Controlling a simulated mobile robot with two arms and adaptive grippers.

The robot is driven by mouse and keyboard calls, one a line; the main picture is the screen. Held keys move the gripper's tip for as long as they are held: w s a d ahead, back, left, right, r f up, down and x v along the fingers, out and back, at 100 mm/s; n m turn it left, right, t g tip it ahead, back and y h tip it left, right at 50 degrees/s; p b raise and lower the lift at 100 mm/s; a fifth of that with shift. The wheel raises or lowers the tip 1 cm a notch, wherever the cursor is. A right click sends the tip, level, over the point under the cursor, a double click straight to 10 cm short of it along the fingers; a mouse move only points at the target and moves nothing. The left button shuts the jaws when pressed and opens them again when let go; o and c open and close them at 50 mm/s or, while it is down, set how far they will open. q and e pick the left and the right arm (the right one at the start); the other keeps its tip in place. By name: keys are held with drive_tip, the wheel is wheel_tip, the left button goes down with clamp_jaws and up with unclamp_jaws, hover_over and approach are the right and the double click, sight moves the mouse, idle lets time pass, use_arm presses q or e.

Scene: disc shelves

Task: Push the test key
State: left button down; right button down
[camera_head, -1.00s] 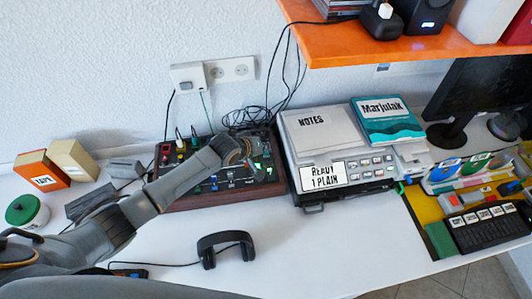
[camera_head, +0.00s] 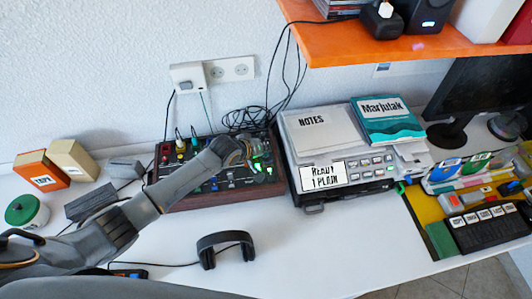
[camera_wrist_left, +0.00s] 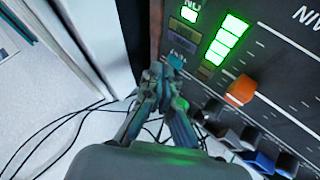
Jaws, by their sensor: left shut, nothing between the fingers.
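The dark mixer-like panel (camera_head: 225,203) with wooden sides lies on the white desk, below the wall sockets. My left gripper (camera_head: 256,150) is over its right part, shut and empty. In the left wrist view, the closed fingertips (camera_wrist_left: 165,80) are at the panel's edge, close to a short column of small keys. That column has a lit green key (camera_wrist_left: 189,14), a dim purple-blue key (camera_wrist_left: 183,43) and a small teal key (camera_wrist_left: 176,61) by the fingertips. I cannot read which is the test key, nor tell whether the fingertips touch one. My right gripper is not in view.
Beside the keys are lit green bars (camera_wrist_left: 227,40), an orange slider knob (camera_wrist_left: 240,90) and several dark knobs. The printer-like machine (camera_head: 340,188) stands close on the right. Loose black cables (camera_head: 245,118) lie behind. Headphones (camera_head: 224,245) lie in front.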

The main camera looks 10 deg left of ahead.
use_arm(q)
drive_tip(key=shift+s+f, duration=0.2)
drive_tip(key=shift+f, duration=0.4)
drive_tip(key=shift+w, duration=0.1)
idle(0.4)
drive_tip(key=shift+w+r+p, duration=0.2)
drive_tip(key=shift+r+p, duration=0.55)
drive_tip(key=shift+r, duration=0.35)
drive_tip(key=shift+r, duration=0.15)
wheel_tip(320, 180, up, 5)
drive_tip(key=p, duration=0.5)
drive_tip(key=shift+f, duration=0.2)
